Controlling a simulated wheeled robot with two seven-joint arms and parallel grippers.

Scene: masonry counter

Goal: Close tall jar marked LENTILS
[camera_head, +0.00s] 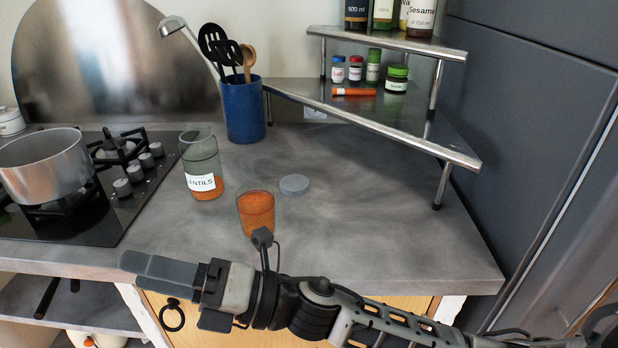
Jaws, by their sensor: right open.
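The tall glass jar marked LENTILS (201,160) stands upright on the counter right of the stove. Its top is open and a low layer of orange lentils lies at its bottom. A round grey lid (294,185) lies flat on the counter to the right of the jar. My right gripper (135,262) is at the counter's front edge, pointing left, in front of the jar and apart from it. It is open and empty, though its fingers overlap in this view. My left gripper is not in view.
A glass of orange lentils (256,212) stands between the jar and my right arm. A blue utensil holder (244,110) is behind the jar. A steel pot (45,165) sits on the stove at left. A corner shelf (390,115) stands at back right. The counter's right part is clear.

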